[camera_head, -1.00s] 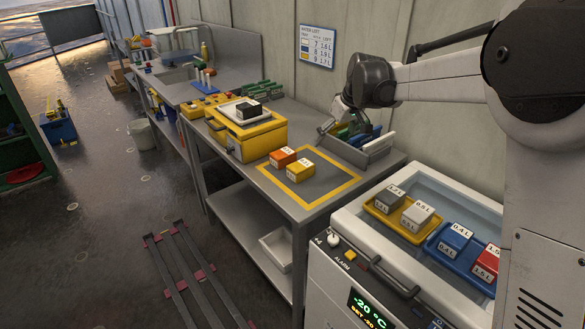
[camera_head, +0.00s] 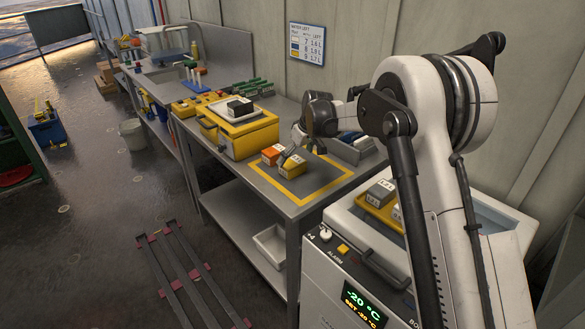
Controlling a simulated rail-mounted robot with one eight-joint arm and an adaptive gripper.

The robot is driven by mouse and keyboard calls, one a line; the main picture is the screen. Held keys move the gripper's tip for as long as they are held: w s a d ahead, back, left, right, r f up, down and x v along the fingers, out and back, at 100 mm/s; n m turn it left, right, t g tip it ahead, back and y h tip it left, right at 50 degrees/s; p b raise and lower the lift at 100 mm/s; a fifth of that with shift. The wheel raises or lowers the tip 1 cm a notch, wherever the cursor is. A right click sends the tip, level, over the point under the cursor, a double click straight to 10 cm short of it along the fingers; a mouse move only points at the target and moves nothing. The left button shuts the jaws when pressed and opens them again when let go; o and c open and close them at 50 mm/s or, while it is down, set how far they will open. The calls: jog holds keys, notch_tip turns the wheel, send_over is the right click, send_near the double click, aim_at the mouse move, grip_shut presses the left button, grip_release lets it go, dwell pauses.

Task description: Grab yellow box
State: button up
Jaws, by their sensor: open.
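A small yellow box (camera_head: 291,173) with a white label sits on the grey bench, inside the yellow-outlined square. An orange box (camera_head: 272,153) stands right beside it, at its upper left. My gripper (camera_head: 298,153) is open and low over the yellow box, with a finger in front of part of the box's top. I cannot tell whether the fingers touch it or straddle it.
A large yellow case (camera_head: 236,139) with a tray on top stands left of the boxes. A grey bin (camera_head: 362,151) of upright items is behind and to the right. A white freezer (camera_head: 325,280) stands in front. The right part of the outlined square (camera_head: 322,178) is bare.

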aim_at(293, 162)
jog(key=shift+x, duration=2.8)
jog(key=shift+w+d, duration=0.15)
jog(key=shift+d, duration=0.05)
jog(key=c, duration=1.3)
jog(key=shift+r, duration=0.1)
